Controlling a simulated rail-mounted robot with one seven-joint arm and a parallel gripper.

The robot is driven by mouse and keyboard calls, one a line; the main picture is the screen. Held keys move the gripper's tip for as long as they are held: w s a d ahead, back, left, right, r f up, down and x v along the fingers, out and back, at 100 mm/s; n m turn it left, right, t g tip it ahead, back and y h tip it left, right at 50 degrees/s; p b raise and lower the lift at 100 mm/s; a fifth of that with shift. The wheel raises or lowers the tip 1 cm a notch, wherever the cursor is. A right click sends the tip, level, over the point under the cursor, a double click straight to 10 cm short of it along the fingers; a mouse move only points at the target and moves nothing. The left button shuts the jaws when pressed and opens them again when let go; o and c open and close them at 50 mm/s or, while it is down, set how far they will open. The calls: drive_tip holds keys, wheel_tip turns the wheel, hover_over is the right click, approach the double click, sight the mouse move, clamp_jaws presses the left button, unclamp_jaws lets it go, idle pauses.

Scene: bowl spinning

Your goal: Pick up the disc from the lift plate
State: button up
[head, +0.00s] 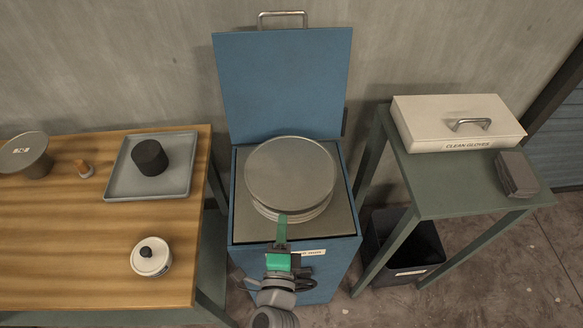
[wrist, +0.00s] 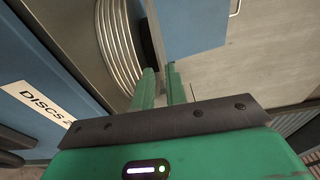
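A stack of round grey metal discs (head: 290,172) sits in the open-topped blue cabinet (head: 295,270). The top disc's flat face shows in the head view, with several disc edges below it at the front. The lift plate under the stack is hidden. My gripper (head: 282,218) is at the front of the stack, overlapping its near edge in the head view. In the wrist view its green fingers (wrist: 162,85) are apart, with no disc seen between them. The ridged disc edges (wrist: 122,45) lie just left of the fingers. I cannot tell whether they touch.
The cabinet's blue lid (head: 282,85) stands open behind the stack. A wooden table (head: 60,235) at left holds a tray (head: 118,188), a dark cylinder (head: 149,157) and a lidded pot (head: 151,257). A green side table (head: 440,200) with a white box (head: 425,125) is at right.

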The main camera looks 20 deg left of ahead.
sight(284, 200)
drive_tip(key=x, duration=0.2)
drive_tip(key=shift+w+a+r, duration=0.1)
drive_tip(key=shift+w+r, duration=0.05)
drive_tip(key=shift+w, duration=0.1)
drive_tip(key=x, duration=0.5)
drive_tip(key=shift+w+a, duration=0.1)
drive_tip(key=shift+f, duration=0.25)
clamp_jaws()
